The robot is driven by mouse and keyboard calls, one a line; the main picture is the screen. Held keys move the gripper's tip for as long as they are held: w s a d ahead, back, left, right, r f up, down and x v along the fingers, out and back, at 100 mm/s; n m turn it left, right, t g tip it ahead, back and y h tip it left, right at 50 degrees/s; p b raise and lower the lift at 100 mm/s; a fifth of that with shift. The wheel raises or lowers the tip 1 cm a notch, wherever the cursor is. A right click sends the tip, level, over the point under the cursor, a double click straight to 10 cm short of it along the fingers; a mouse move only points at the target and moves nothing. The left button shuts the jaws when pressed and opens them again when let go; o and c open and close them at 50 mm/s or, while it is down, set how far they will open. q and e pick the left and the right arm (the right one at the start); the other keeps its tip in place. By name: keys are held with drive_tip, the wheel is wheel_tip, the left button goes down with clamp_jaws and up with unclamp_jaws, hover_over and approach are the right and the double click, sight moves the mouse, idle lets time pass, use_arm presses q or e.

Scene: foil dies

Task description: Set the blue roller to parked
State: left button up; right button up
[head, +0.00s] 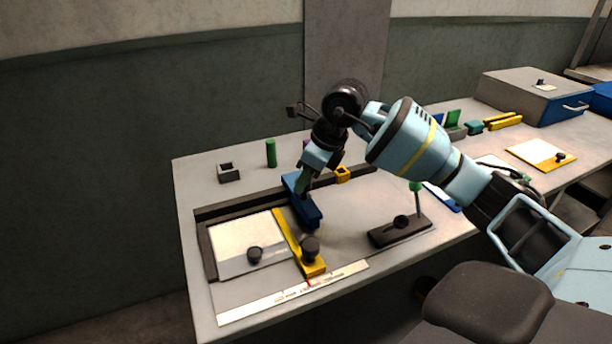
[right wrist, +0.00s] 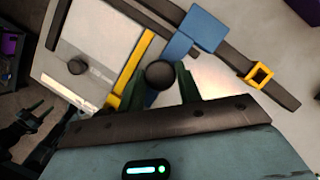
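The blue roller (head: 303,206) is a blue block with an arm reaching toward the table front, on a dark rail at the back of a fixture. Its block shows in the right wrist view (right wrist: 208,28). My right gripper (head: 303,188) points down just above it. In the right wrist view its two dark green fingers (right wrist: 168,88) stand apart, with a black knob (right wrist: 159,74) in line between them; I see no grip on it. A dark shape at the lower left of that view may be my left gripper (right wrist: 36,114); its fingers are unclear.
A yellow bar (head: 290,232) lies left of the roller, beside a white plate (head: 235,240) with a knob. A yellow square ring (head: 342,173) sits on the rail to the right. A dark block (head: 398,232) stands right. A labelled strip (head: 290,296) runs along the front; its text is unreadable.

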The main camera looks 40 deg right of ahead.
clamp_jaws()
drive_tip(key=s+d+b, duration=0.1)
drive_tip(key=s+d, duration=0.3)
drive_tip(key=d, duration=1.4)
drive_tip(key=shift+s, duration=0.2)
drive_tip(key=shift+d+r, duration=0.1)
drive_tip(key=shift+d, duration=0.05)
drive_tip(key=o, duration=0.8)
unclamp_jaws()
drive_tip(key=shift+d, duration=0.1)
drive_tip(key=shift+o, duration=0.2)
drive_tip(key=v, duration=0.7)
drive_tip(key=shift+s+r, duration=0.15)
drive_tip(key=shift+r, duration=0.2)
